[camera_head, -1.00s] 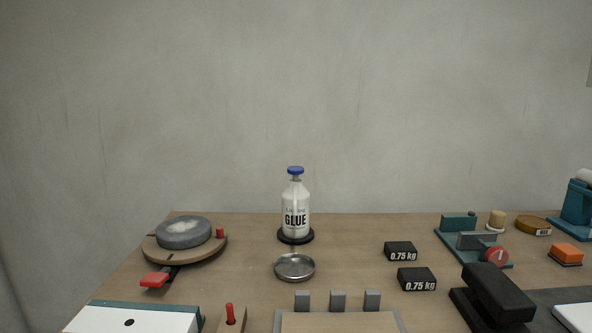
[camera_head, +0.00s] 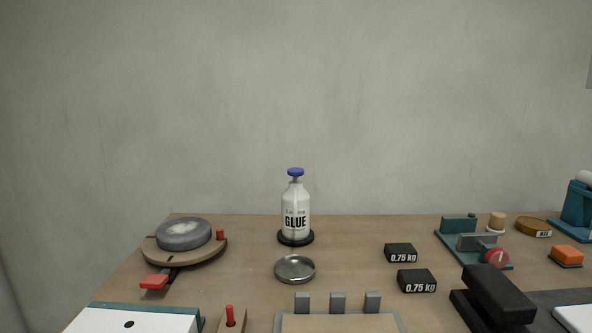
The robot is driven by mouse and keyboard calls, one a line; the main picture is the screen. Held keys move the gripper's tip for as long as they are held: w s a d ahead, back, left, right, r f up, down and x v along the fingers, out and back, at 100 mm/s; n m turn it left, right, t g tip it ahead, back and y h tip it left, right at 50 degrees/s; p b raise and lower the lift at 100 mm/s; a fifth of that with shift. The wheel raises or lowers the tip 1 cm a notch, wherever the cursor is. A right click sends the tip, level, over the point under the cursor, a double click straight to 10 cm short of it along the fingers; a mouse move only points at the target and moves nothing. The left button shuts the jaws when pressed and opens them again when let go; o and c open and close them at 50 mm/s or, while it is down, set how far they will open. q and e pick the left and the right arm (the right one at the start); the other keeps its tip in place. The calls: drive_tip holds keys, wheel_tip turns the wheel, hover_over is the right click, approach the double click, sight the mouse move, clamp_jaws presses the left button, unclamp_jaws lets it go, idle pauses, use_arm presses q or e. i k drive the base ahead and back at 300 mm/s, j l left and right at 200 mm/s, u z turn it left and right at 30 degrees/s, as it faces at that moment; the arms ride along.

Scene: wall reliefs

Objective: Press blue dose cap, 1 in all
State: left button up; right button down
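The blue dose cap (camera_head: 295,172) sits on top of a white bottle (camera_head: 296,212) labelled GLUE. The bottle stands upright on a round black base (camera_head: 296,237) near the back of the workbench. A small shallow metal dish (camera_head: 295,268) lies on the bench just in front of the bottle. Nothing touches the cap. Neither of my grippers shows in the head view.
On the wooden bench (camera_head: 345,257) a round turntable with a grey disc (camera_head: 184,234) stands left of the bottle. Two black 0.75 kg weights (camera_head: 401,253) lie to the right. A teal fixture (camera_head: 472,243) and black block (camera_head: 497,291) stand farther right. A wall rises behind.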

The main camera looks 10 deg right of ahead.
sight(295, 172)
drive_tip(key=j, duration=0.85)
drive_tip(key=i+j+u, duration=0.1)
drive_tip(key=j, duration=0.7)
